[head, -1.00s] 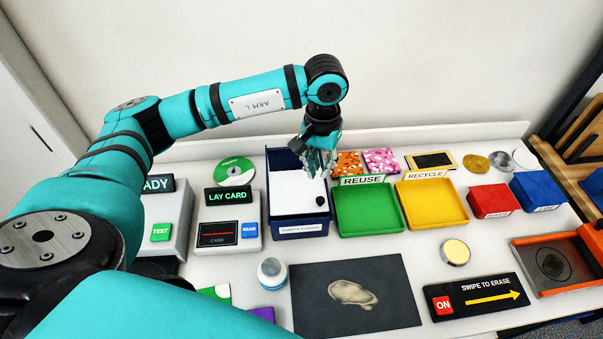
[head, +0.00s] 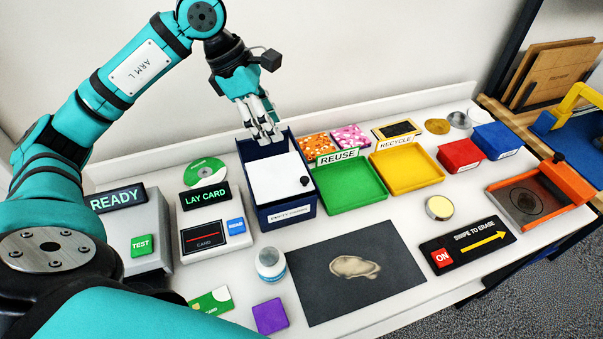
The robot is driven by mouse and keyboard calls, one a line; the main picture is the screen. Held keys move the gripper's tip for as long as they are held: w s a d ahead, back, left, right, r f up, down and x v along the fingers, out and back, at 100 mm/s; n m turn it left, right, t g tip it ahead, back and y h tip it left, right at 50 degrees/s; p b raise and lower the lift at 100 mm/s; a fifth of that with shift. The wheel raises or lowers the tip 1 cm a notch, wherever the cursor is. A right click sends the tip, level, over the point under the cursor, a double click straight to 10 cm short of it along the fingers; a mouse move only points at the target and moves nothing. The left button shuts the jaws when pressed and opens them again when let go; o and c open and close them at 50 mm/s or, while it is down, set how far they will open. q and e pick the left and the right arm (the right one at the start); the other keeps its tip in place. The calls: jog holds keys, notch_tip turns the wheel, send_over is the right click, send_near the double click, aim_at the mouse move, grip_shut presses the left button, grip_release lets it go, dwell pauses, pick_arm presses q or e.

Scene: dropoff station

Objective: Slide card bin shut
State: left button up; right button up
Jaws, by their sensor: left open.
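The card bin (head: 290,215) is a navy box with a label on its front, standing near the back of the table. A white sliding lid (head: 278,178) with a black knob (head: 305,181) at its front right covers the front part. A dark gap shows behind the lid, toward the bin's back. My left gripper (head: 264,134) is open and empty, fingers pointing down at the bin's back edge, behind the lid and apart from the knob. Whether the fingertips touch the bin is unclear. My right gripper is not in view.
Right of the bin are a green REUSE tray (head: 350,207) and a yellow RECYCLE tray (head: 430,180). Left is the LAY CARD reader (head: 213,240). A white jar (head: 270,264) and a dark mat (head: 312,292) lie in front. The air above the bin's front is clear.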

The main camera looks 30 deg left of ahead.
aim_at(304, 179)
pick_arm(q)
jog(key=p+x, duration=0.3)
jog(key=x, duration=1.1)
jog(key=shift+f, duration=0.2)
jog(key=shift+d+f, duration=0.15)
jog(key=shift+f, duration=0.25)
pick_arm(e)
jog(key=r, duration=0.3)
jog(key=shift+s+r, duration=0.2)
pick_arm(q)
grip_shut()
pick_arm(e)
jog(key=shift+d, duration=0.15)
